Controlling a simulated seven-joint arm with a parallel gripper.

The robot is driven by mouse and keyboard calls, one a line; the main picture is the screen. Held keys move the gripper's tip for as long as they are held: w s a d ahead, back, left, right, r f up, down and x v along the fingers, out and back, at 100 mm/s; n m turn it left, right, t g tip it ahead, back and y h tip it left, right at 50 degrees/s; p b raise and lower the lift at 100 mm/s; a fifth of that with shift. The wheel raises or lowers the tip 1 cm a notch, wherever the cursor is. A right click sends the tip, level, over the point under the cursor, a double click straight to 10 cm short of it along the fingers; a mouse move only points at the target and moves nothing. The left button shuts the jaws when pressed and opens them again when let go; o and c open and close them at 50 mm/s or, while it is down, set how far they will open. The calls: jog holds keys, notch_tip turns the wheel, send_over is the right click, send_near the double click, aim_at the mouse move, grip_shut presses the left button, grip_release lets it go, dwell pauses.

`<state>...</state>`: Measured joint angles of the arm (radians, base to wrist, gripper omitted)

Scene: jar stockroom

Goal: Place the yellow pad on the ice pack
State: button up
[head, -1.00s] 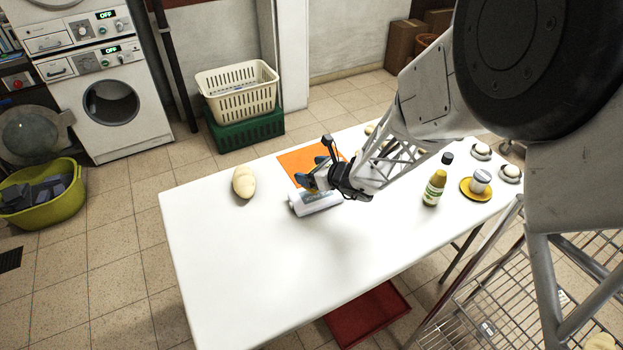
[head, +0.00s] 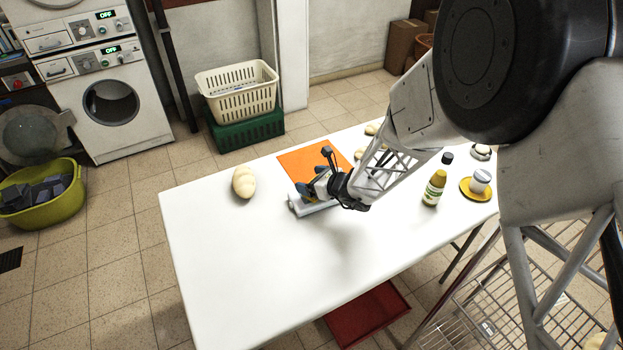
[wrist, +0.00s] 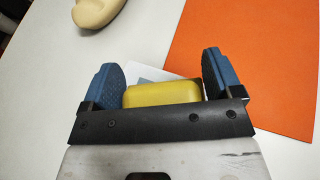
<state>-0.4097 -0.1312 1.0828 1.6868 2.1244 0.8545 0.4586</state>
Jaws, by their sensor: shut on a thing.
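The yellow pad (wrist: 163,95) is between the blue fingers of my gripper (wrist: 160,72) in the wrist view, its lower part hidden behind the gripper's dark bar. In the head view my gripper (head: 312,188) is low over the white table, at the near edge of the orange sheet. The ice pack (head: 308,209) looks like a pale, flat block on the table directly under the gripper, mostly covered by it. A small pale corner of it (wrist: 143,70) shows behind the pad in the wrist view. I cannot tell whether pad and pack touch.
An orange sheet (head: 300,160) lies just behind the gripper. A beige, potato-like thing (head: 244,182) lies to the left. A yellow-capped bottle (head: 434,188) and a jar on a yellow saucer (head: 467,193) stand to the right. The near part of the table (head: 260,290) is clear.

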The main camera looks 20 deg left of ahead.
jog(key=shift+f, duration=0.3)
jog(key=o, duration=0.7)
jog(key=shift+r, duration=0.15)
jog(key=shift+r, duration=0.45)
jog(key=v, duration=1.2)
jog(key=shift+s+f, duration=0.1)
jog(key=shift+f, duration=0.05)
